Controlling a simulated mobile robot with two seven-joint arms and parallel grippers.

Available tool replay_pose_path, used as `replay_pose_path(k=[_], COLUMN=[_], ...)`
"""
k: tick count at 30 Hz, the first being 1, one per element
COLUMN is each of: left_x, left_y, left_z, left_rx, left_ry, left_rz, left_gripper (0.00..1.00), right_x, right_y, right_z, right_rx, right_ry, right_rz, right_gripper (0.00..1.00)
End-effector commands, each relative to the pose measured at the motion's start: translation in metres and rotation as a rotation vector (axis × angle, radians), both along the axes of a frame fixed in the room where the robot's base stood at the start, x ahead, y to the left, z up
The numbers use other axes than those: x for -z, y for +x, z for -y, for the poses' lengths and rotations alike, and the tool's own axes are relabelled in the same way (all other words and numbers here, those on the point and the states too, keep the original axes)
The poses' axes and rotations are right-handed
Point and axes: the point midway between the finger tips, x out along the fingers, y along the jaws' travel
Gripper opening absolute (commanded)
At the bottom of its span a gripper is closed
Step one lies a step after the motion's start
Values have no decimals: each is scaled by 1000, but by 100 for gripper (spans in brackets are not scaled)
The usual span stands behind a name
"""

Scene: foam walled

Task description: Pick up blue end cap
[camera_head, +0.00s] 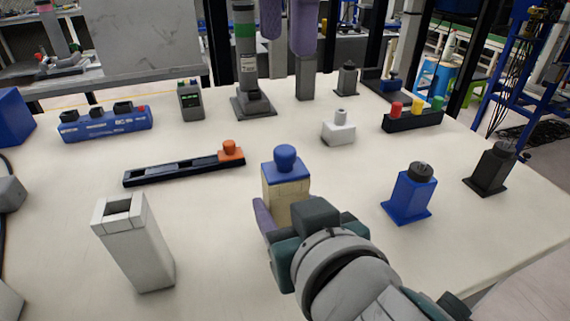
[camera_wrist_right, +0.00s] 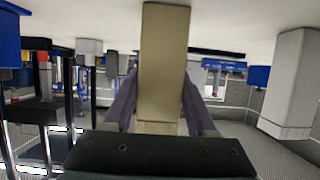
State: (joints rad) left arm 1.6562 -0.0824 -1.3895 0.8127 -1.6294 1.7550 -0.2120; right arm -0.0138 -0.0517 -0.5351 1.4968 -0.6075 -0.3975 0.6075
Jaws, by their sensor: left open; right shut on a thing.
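The blue end cap (camera_head: 286,160) has a round knob and sits on top of a beige block (camera_head: 285,193) near the middle of the table in the head view. My right gripper (camera_head: 280,212) is shut on the beige block, below the cap. In the right wrist view the beige block (camera_wrist_right: 162,70) stands between the two purple fingers; the cap does not show there. The gripper's body hides the block's lower part in the head view. My left gripper (camera_head: 287,42) hangs at the top of the head view, its two purple fingers apart with nothing between them.
A grey hollow post (camera_head: 140,250) stands at the front left. A black rail with an orange knob (camera_head: 185,169) lies left of the block. A blue post (camera_head: 409,195) and a black post (camera_head: 491,170) stand on the right. Bare table separates them.

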Motion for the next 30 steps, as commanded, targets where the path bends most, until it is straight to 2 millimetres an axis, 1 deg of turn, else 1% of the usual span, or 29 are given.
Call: replay_pose_path(k=[2, 5, 12, 17, 20, 24, 27, 30], left_x=[1, 1, -1, -1, 9, 36, 52, 61], left_y=[-1, -3, -8, -10, -9, -7, -5, -4], left_z=[-1, -2, -8, -11, -11, -9, -8, -7], left_rx=[-30, -127, -463, -604, -637, -641, -640, -638], left_ry=[-2, -10, -53, -80, -86, -86, -87, -87], left_rz=[2, 12, 60, 81, 82, 82, 83, 83], left_gripper=[64, 64, 64, 64, 64, 64, 64, 64], right_x=[0, 0, 0, 0, 0, 0, 0, 0], right_y=[0, 0, 0, 0, 0, 0, 0, 0], right_z=[0, 0, 0, 0, 0, 0, 0, 0], right_rx=[0, 0, 0, 0, 0, 0, 0, 0], right_ry=[0, 0, 0, 0, 0, 0, 0, 0], right_rz=[-1, -1, -1, -1, -1, -1, -1, -1], right_gripper=[0, 0, 0, 0, 0, 0, 0, 0])
